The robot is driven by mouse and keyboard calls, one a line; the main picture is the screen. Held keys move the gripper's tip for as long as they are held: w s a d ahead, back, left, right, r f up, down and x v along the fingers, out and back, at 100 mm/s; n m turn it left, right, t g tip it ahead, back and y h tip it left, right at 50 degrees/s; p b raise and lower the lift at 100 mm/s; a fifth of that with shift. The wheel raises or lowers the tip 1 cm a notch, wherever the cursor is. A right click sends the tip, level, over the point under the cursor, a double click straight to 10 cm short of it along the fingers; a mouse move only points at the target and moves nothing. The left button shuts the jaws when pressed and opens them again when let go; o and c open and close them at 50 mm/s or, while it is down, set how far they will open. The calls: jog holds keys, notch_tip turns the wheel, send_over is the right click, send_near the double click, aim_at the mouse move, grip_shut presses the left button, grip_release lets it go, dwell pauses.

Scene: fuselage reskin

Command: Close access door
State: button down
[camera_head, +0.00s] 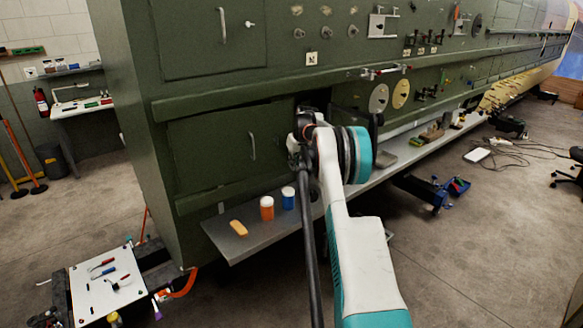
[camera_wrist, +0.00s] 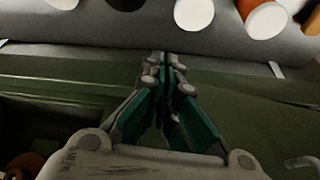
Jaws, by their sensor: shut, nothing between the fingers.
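A dark green lower door (camera_head: 210,155) with a pale handle (camera_head: 252,146) is in the fuselage side in the head view. A dark gap runs along its top edge, and I cannot tell whether it stands ajar. My gripper (camera_wrist: 166,62) is shut and empty in the wrist view, its fingertips together in front of the green panel near the shelf. A pale handle (camera_wrist: 302,162) shows at the lower right there, and a dark recess lies at the left. In the head view my arm hides the fingertips and part of the panel right of the door.
A grey shelf (camera_head: 240,243) below the door carries an orange-and-white bottle (camera_head: 267,208), a blue-and-white bottle (camera_head: 288,198) and a yellow-orange block (camera_head: 238,228). Another green door (camera_head: 190,40) is above. Cables (camera_head: 515,150) lie on the floor at right.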

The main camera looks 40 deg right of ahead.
jog(key=shift+w+d+n, duration=0.2)
jog(key=shift+w, duration=0.5)
jog(key=shift+w+d+n, duration=0.2)
jog(key=shift+w, duration=0.45)
jog(key=shift+s+a+f, duration=0.1)
